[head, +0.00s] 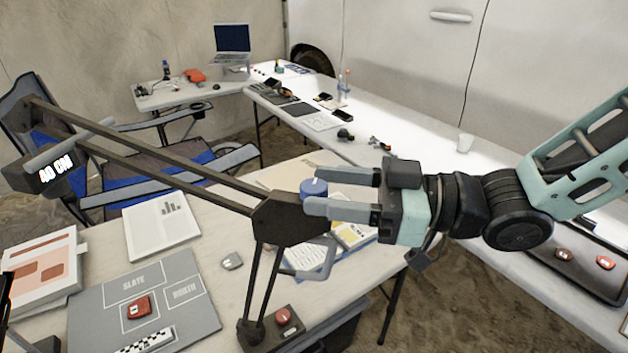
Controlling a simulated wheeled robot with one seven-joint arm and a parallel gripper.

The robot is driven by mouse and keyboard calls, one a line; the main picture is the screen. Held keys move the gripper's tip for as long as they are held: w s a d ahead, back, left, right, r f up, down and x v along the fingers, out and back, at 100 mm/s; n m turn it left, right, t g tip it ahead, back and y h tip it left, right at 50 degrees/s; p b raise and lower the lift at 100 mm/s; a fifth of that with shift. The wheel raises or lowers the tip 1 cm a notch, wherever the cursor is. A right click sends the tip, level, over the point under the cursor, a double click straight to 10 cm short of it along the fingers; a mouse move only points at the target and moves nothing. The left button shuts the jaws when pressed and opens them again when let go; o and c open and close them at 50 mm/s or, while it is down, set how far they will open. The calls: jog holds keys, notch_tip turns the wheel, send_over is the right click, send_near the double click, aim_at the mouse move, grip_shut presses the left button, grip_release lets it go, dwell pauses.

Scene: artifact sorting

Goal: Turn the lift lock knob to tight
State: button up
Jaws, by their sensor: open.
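A jointed dark stand arm has a black elbow block (288,220) and a head display (60,170) reading what looks like "40 CM". A round blue knob (313,187) shows just above the elbow block; I take it for the lift lock knob. No tight or loose marking is readable on it. My gripper (312,191) reaches in from the right and is open, its two grey fingers pointing left. The knob appears between the fingertips, which partly cover it. Whether they touch it, I cannot tell.
The stand's base (270,330) carries a red button (283,316). A grey sorting mat (190,268) with a red tagged piece (138,306) lies left of it. Papers and a clipboard (309,256) lie below my gripper. A long white table (400,150) stands behind.

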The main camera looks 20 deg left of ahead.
jog(key=shift+s+a, duration=0.1)
jog(key=shift+a, duration=1.15)
jog(key=c, duration=1)
jog(key=shift+o, duration=0.2)
